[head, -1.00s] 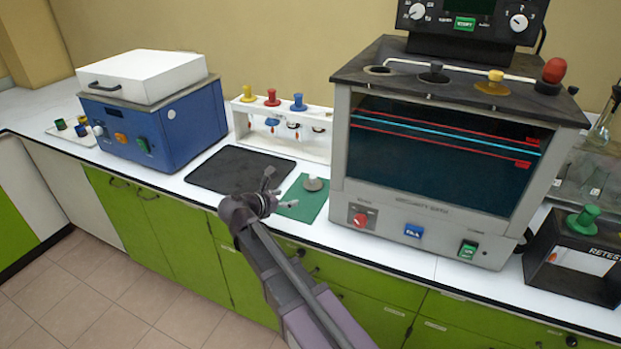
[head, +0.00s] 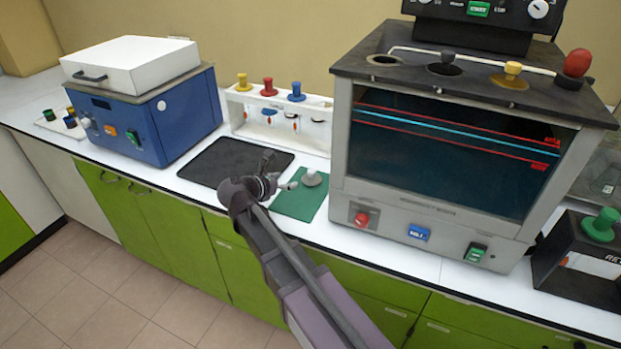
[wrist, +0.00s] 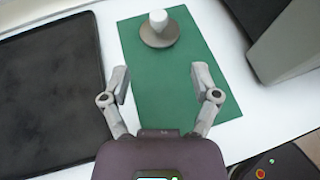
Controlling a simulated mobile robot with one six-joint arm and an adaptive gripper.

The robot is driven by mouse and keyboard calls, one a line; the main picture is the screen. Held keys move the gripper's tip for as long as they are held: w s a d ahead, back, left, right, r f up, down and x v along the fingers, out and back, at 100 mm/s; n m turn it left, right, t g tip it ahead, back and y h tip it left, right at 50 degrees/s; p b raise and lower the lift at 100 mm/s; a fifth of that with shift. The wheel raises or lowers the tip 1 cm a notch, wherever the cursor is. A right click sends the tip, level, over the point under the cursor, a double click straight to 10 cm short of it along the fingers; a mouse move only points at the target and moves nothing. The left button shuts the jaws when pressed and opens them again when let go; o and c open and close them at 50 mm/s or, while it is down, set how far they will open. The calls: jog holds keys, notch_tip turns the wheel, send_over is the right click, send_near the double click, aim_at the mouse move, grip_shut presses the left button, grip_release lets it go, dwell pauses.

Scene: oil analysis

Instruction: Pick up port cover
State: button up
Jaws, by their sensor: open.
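A grey, round, disc-like cover with a white knob (head: 312,178) rests upright on the green mat (head: 292,206). I take it to be the port cover. In the wrist view the cover (wrist: 159,32) lies near the far end of the green mat (wrist: 180,95), ahead of my fingers and centred between them. My gripper (head: 281,171) is open and empty, just left of the cover in the head view. In the wrist view my gripper (wrist: 160,72) has its fingers spread over the mat, apart from the cover.
A black mat (head: 235,162) lies left of the green one. The bath unit (head: 440,210) rises close on the right, with ports and coloured plugs on top. A white rack (head: 282,128) with yellow, red and blue plugs stands behind. A blue device (head: 165,125) stands left.

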aim_at(309, 175)
jog(key=b+x, duration=0.3)
jog(key=x, duration=0.4)
jog(key=shift+w+f, duration=0.15)
jog(key=shift+f, duration=0.05)
jog(key=shift+w+d+f, duration=0.1)
jog(key=shift+w+d, duration=0.2)
jog(key=shift+d, duration=0.05)
jog(key=shift+w, duration=0.1)
jog(key=b+x, duration=0.2)
jog(key=x, duration=0.2)
jog(key=shift+f, duration=0.25)
jog(key=shift+w+d, duration=0.25)
jog(key=shift+w, duration=0.15)
grip_shut()
